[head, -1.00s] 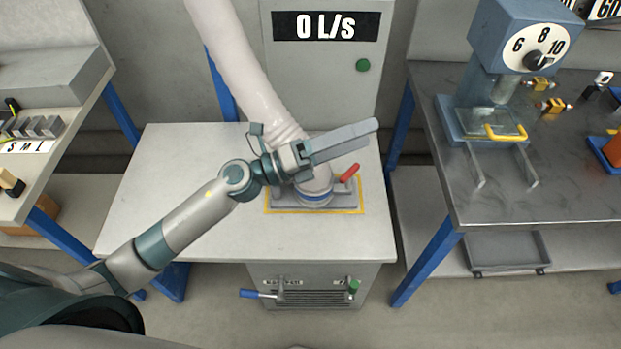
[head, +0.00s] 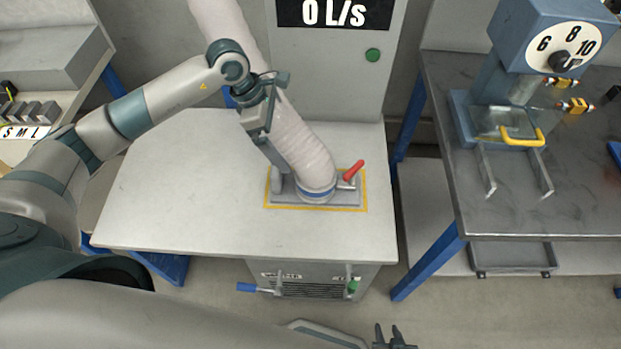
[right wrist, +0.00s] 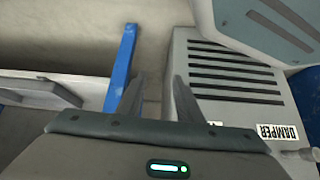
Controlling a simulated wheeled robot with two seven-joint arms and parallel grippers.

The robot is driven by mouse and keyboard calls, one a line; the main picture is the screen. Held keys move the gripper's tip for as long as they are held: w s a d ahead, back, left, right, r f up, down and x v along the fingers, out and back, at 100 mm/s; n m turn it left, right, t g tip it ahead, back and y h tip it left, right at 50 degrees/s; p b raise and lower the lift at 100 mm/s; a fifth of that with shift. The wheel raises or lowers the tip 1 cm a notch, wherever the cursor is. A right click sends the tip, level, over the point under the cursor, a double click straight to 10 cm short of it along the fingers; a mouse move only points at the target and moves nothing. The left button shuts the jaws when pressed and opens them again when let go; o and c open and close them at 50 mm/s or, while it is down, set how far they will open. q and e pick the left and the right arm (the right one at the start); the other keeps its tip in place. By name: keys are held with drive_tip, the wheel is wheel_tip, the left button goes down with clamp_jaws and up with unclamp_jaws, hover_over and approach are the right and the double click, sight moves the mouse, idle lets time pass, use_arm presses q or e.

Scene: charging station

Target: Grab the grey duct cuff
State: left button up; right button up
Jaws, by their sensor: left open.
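The grey duct cuff (head: 316,186) is at the lower end of a pale ribbed duct (head: 292,135). It stands on a grey base plate (head: 345,199) inside a yellow outline, with a blue band around its bottom. My left gripper (head: 278,166) is open, its fingers pointing down along the left side of the duct near the cuff. The duct may hide part of it, and I cannot tell whether it touches. My right gripper (head: 393,338) shows at the bottom edge of the head view. In the right wrist view (right wrist: 158,98) its fingers are apart and empty.
A red lever (head: 354,171) stands just right of the cuff. The light table top (head: 180,190) is clear on the left. A vented cabinet (head: 320,275) with blue and green handles is below. A metal bench (head: 500,210) with a blue gauge press (head: 545,40) is at right.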

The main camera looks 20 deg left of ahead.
sight(308, 173)
use_arm(q)
drive_tip(key=p+x, duration=0.3)
drive_tip(key=x, duration=0.9)
drive_tip(key=shift+d+r, duration=0.1)
drive_tip(key=shift+d, duration=0.05)
drive_tip(key=shift+f, duration=0.25)
use_arm(e)
drive_tip(key=s+d+f+g, duration=0.2)
drive_tip(key=s+f, duration=0.1)
drive_tip(key=s, duration=0.4)
drive_tip(key=shift+s+d+h, duration=0.3)
drive_tip(key=shift+s, duration=0.05)
use_arm(q)
drive_tip(key=shift+d, duration=0.1)
use_arm(e)
drive_tip(key=shift+w+r, duration=0.2)
drive_tip(key=shift+w, duration=0.05)
